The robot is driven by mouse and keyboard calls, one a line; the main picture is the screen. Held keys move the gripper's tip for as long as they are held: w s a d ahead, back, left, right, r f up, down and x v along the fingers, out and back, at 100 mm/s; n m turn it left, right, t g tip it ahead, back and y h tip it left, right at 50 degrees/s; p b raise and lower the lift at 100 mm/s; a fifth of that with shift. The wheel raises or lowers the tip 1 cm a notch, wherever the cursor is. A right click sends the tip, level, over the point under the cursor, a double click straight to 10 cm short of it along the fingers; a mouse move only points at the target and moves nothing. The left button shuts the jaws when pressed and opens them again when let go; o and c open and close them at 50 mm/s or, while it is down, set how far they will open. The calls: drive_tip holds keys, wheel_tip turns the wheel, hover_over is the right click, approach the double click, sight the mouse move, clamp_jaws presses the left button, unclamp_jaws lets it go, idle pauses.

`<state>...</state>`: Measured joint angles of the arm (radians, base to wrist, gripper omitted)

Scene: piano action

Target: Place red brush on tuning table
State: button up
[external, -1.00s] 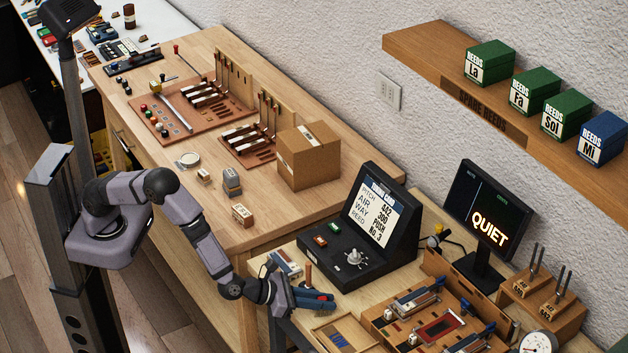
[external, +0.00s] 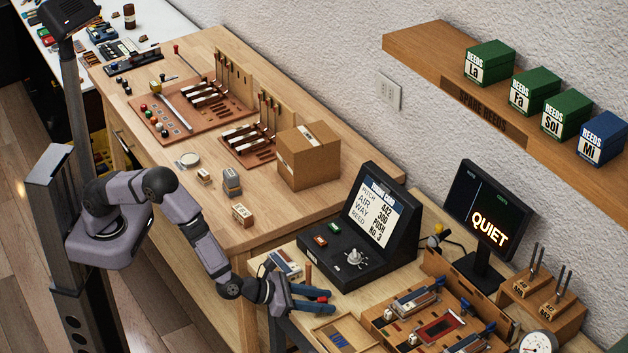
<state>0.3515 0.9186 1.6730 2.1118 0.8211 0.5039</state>
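My gripper (external: 322,299) is low over the near left part of the light wooden tuning table (external: 352,302), pointing right. A short brown-red upright handle (external: 308,274) shows just behind the fingers. It may belong to the red brush, but its lower part is hidden and I cannot tell if it touches the gripper.
A black console (external: 375,232) with a screen stands behind the gripper. A wooden tray (external: 347,335) and a reed jig (external: 430,318) lie to the right. A small blue-and-white block (external: 285,262) is close to my wrist. A cardboard box (external: 308,158) stands on the rear workbench.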

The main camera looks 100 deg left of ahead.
drive_tip(key=b+v, duration=0.2)
drive_tip(key=v, duration=0.9)
drive_tip(key=shift+s, duration=0.25)
drive_tip(key=s+a+f+n+g+y, duration=0.25)
drive_tip(key=s+a+n+g, duration=0.55)
drive_tip(key=s+a+n, duration=0.7)
drive_tip(key=s+d+n+g+h, duration=0.2)
drive_tip(key=s+n+h, duration=0.2)
drive_tip(key=s+n, duration=0.4)
drive_tip(key=s+d+f+n+g+h, duration=0.1)
drive_tip(key=s+d+n+g+h, duration=0.1)
drive_tip(key=s+n, duration=0.6)
drive_tip(key=shift+s+d+n+h, duration=0.2)
drive_tip(key=shift+d+n+h, duration=0.15)
drive_tip(key=shift+h, duration=0.5)
drive_tip(key=shift+f, duration=0.15)
